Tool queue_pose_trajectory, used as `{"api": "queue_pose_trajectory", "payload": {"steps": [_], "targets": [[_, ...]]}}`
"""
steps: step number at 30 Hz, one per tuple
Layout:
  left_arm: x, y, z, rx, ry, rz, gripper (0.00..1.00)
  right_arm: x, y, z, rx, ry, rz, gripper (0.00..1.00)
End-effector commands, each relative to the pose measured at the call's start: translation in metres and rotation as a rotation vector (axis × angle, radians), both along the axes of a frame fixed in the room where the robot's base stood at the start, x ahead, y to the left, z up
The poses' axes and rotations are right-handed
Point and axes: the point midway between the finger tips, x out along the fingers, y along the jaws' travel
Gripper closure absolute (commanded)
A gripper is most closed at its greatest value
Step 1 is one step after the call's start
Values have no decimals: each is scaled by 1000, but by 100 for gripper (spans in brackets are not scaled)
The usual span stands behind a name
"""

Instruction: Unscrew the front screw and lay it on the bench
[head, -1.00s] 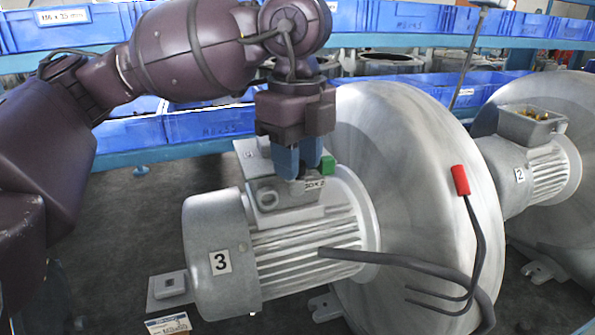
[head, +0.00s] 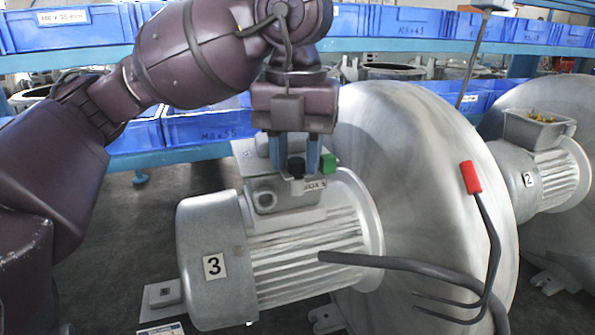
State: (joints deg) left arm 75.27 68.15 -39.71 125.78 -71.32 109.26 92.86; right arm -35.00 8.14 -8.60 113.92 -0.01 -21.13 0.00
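The front screw, with a black knob-like head (head: 296,166), stands upright at the terminal box (head: 277,196) on top of the motor marked 3 (head: 215,250). My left gripper (head: 294,170) points straight down over this box. Its two blue fingers are apart, one on each side of the black head, with a visible gap. Whether the screw's thread is still in the box cannot be made out. A green block (head: 328,163) sits just right of the fingers. The dark bench (head: 115,235) shows at the left. My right gripper is not in view.
A big grey blower housing (head: 420,190) stands right of the motor. A red-capped cable (head: 471,178) and a thick dark cable (head: 400,262) run in front of it. A second motor (head: 545,180) is at the right. Blue bins (head: 85,28) line the back.

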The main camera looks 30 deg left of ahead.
Motion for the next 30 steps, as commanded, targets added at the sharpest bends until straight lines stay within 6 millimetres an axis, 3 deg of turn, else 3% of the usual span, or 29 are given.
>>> {"api": "queue_pose_trajectory", "payload": {"steps": [21, 30], "targets": [[1, 0, -3, -2, 3, -778, 66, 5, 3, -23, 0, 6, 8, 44], [0, 0, 0, 0, 0, -930, 66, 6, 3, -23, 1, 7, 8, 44]]}}
